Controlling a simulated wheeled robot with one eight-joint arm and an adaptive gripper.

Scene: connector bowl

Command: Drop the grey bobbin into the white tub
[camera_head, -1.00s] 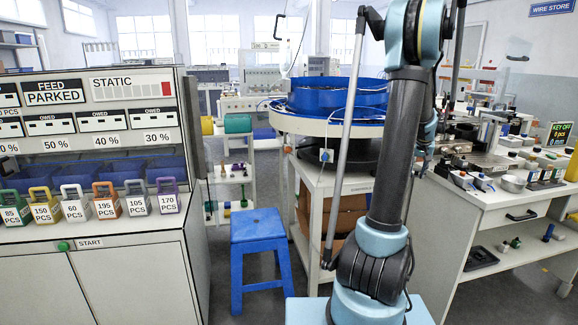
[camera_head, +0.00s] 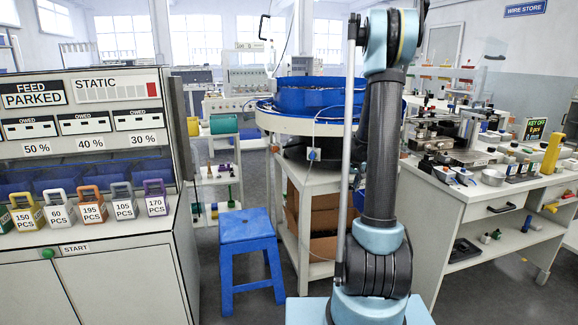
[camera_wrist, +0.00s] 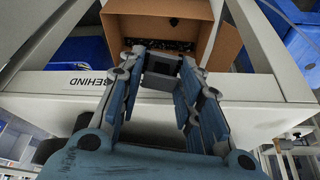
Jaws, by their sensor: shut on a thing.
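My gripper (camera_wrist: 162,66) shows in the wrist view, its two blue-grey fingers closed on a small grey block-like piece, the grey bobbin (camera_wrist: 158,79). The bobbin sits between the fingertips, in front of an open cardboard box and above a pale shelf edge in that picture. In the head view my gripper and the bobbin are hidden or out of frame; only my arm shows. I cannot surely pick out the white tub. A small pale round dish (camera_head: 492,177) on the right bench may be it, but is too small to tell.
A blue bowl feeder (camera_head: 310,98) stands on a pale frame, with cardboard boxes (camera_wrist: 205,12) on its shelf. A blue stool (camera_head: 247,228) stands before it. The feed cabinet (camera_head: 95,245) is at left, the cluttered bench (camera_head: 468,195) at right. Some floor between is free.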

